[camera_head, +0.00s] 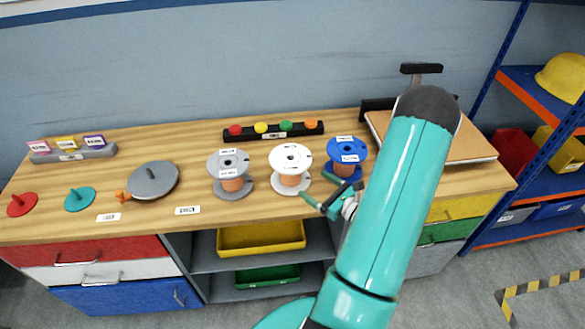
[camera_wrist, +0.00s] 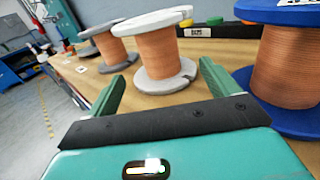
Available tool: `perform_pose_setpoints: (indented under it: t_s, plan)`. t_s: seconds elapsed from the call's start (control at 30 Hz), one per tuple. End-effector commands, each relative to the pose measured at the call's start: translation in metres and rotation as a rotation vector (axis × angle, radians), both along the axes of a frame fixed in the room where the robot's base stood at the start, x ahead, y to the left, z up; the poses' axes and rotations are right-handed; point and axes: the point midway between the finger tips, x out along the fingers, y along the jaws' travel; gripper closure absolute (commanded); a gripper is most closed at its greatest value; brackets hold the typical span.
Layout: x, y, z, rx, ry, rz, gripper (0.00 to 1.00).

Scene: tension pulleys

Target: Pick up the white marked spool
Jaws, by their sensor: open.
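The white spool (camera_head: 291,158) stands upright on the wooden bench, wound with copper wire, with small dark markings on its top flange. It also shows in the wrist view (camera_wrist: 158,52), ahead and between my fingers. My gripper (camera_head: 328,199) is open and empty at the bench's front, just to the right of and nearer than the white spool. In the wrist view its green fingers (camera_wrist: 160,90) are spread apart, with the spool beyond their tips. A grey spool (camera_head: 231,172) stands left of it. A blue spool (camera_head: 345,157) stands close on the right.
The blue spool also looms close beside my right finger in the wrist view (camera_wrist: 284,60). A black strip with colored knobs (camera_head: 273,132) lies behind the spools. A grey disc (camera_head: 153,180) and red and teal pieces lie left.

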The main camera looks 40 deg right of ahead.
Motion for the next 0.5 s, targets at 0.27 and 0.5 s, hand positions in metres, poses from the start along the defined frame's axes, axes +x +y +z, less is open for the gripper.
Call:
perform_pose_setpoints:
  t_s: [0.27, 0.5]
  plan:
    - [0.032, 0.003, 0.0, 0.0, 0.0, 0.002, 0.13]
    - [0.06, 0.005, -0.001, 0.0, -0.001, 0.004, 0.13]
